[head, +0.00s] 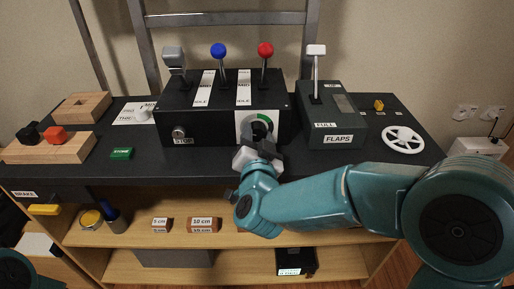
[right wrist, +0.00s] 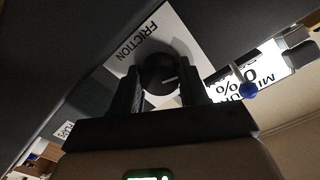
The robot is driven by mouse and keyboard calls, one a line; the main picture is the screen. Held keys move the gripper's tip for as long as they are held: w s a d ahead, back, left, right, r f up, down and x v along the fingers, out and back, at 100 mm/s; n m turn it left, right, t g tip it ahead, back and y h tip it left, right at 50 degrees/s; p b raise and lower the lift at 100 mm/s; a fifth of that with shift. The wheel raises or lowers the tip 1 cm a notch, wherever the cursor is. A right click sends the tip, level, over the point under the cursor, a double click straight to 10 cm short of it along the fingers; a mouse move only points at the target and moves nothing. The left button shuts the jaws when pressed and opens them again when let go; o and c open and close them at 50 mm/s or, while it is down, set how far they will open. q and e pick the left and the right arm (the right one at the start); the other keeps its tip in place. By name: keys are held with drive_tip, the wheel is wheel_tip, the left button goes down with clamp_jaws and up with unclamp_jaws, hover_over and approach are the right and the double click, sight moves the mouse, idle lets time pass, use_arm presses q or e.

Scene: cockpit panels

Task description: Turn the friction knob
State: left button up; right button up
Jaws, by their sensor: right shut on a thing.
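The friction knob (right wrist: 160,75) is round and black with a pale line on its face. It sits on a white plate (right wrist: 180,40) marked FRICTION in the right wrist view. In the head view the knob (head: 262,125) shows on the front of the black throttle box, beside a green arc and partly covered by my gripper. My right gripper (right wrist: 164,90) is shut on the knob, one dark finger on each side. It also shows in the head view (head: 263,143). My left gripper is out of view; only a teal arm part shows at the bottom left.
Blue (head: 218,51) and red (head: 265,50) levers rise from the throttle box (head: 205,130). The flaps box (head: 335,130) stands right of it, then a white wheel (head: 403,140). Wooden blocks (head: 60,147) lie at left. Small boxes (head: 202,225) sit on the shelf below.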

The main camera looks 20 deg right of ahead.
drive_tip(key=m+b, duration=0.5)
drive_tip(key=shift+f+m+b, duration=0.25)
drive_tip(key=shift+m+b, duration=0.85)
drive_tip(key=shift+m, duration=0.1)
drive_tip(key=m+b, duration=0.4)
drive_tip(key=shift+m, duration=0.3)
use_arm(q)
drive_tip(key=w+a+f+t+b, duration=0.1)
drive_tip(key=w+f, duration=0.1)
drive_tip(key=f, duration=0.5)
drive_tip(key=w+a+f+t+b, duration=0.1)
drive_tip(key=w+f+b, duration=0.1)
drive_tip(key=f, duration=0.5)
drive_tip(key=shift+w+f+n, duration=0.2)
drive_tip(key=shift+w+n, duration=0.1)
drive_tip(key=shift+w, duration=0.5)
use_arm(e)
drive_tip(key=shift+r+m, duration=0.15)
drive_tip(key=shift+m, duration=0.8)
drive_tip(key=shift+r+m, duration=0.1)
drive_tip(key=shift+m, duration=0.85)
drive_tip(key=o, duration=1.1)
drive_tip(key=shift+r, duration=0.1)
drive_tip(key=shift+c, duration=0.2)
